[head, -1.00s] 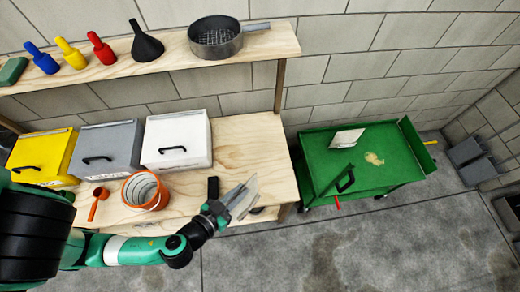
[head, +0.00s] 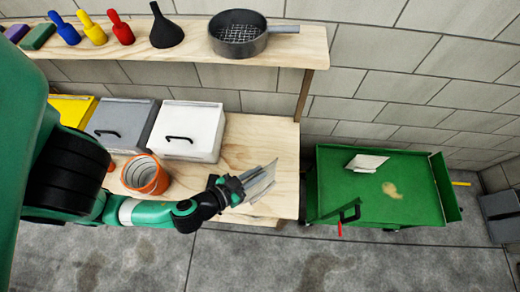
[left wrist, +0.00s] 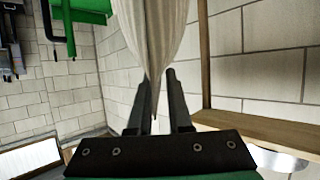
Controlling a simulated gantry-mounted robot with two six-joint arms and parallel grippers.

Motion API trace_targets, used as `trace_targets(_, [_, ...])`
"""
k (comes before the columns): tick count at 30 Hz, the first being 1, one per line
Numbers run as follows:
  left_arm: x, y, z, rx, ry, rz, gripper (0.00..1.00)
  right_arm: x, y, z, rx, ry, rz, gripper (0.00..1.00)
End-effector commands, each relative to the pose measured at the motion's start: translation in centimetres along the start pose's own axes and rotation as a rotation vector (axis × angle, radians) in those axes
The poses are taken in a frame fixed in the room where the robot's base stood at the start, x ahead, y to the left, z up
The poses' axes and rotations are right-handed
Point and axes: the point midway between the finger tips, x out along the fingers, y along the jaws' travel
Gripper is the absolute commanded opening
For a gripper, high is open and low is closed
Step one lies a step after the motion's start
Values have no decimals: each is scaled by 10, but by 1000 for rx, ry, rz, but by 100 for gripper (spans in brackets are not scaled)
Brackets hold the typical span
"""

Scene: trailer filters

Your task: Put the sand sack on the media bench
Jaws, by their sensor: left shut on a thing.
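My left gripper (head: 236,190) is shut on a pale grey sack (head: 260,182). In the head view the sack is seen as a thin shape over the right front part of the wooden media bench (head: 248,145). I cannot tell whether it touches the bench top. In the left wrist view the sack (left wrist: 157,35) is whitish and striped, its narrow end between the two fingers (left wrist: 155,95) of the gripper. My right gripper is not in view.
White (head: 188,130), grey (head: 122,128) and yellow (head: 72,108) lidded bins and an orange bucket (head: 146,176) stand on the bench. A shelf (head: 175,50) with colored scoops, a funnel and a pan (head: 238,35) runs above. A green cart (head: 350,198) stands to the right.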

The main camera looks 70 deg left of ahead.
Motion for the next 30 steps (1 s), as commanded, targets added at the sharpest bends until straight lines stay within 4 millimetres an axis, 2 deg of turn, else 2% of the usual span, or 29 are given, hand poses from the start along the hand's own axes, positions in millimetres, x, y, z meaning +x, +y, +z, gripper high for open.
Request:
trace_targets(1, [9, -4, 8, -10, 14, -5, 0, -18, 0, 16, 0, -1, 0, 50])
trace_targets(4, [15, -10, 4, -7, 33, -2, 0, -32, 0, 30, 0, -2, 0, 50])
trace_targets(6, [17, -14, -5, 0, 19, -1, 0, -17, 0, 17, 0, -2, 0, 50])
trace_targets(15, [50, -37, -5, -6, 30, -4, 0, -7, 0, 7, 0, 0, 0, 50])
trace_targets(20, [71, -50, -1, -5, 30, -4, 0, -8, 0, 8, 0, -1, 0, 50])
trace_targets(25, [103, -65, 23, -4, 31, -3, 0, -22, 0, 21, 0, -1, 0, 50])
trace_targets(30, [120, -73, 33, 0, 30, 0, 0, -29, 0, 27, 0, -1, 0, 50])
